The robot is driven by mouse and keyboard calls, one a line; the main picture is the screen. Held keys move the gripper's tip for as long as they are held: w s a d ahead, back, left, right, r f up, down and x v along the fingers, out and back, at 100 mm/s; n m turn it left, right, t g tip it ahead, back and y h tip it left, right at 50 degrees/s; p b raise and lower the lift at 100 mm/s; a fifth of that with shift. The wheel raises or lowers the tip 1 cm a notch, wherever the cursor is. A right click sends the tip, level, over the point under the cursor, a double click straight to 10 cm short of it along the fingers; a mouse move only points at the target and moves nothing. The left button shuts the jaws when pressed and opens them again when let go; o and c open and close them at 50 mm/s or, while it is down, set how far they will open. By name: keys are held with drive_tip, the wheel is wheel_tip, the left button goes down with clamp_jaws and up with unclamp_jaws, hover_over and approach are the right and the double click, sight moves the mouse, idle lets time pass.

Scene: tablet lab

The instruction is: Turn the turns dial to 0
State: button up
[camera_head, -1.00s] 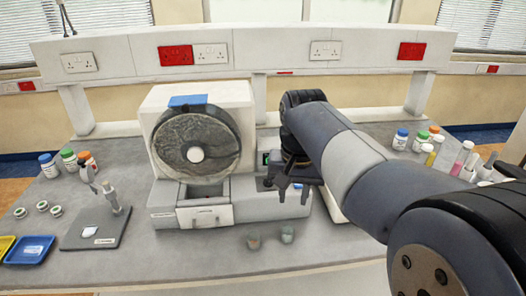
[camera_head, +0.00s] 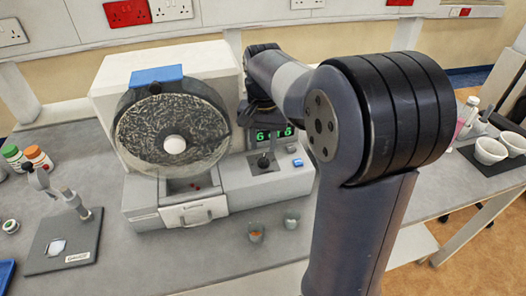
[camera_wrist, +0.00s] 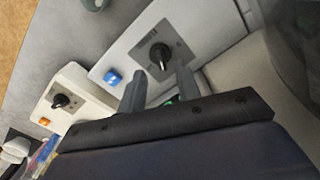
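The turns dial is likely the black knob (camera_head: 263,161) on the grey front panel of the drum machine (camera_head: 155,212); its label is not readable. A green-lit display (camera_head: 272,135) sits just above it, its digits unclear. A blue button (camera_head: 297,162) is right of the knob. In the wrist view the black knob (camera_wrist: 160,55) has a pale pointer line, on a dark plate. My gripper (camera_wrist: 160,84) is open and empty, its two grey fingers apart, pointing toward the knob without visible contact. In the head view my gripper's fingers are hard to make out above the display.
In the wrist view a second black knob (camera_wrist: 60,101) and an orange button (camera_wrist: 44,122) sit on a cream box. Two small cups (camera_head: 256,232) (camera_head: 292,218) stand before the machine. The round drum (camera_head: 172,135) is left of the panel. White bowls (camera_head: 491,150) stand far right.

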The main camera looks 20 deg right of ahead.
sight(263, 158)
drive_tip(key=shift+f, duration=2.1)
drive_tip(key=shift+c, duration=0.3)
clamp_jaws()
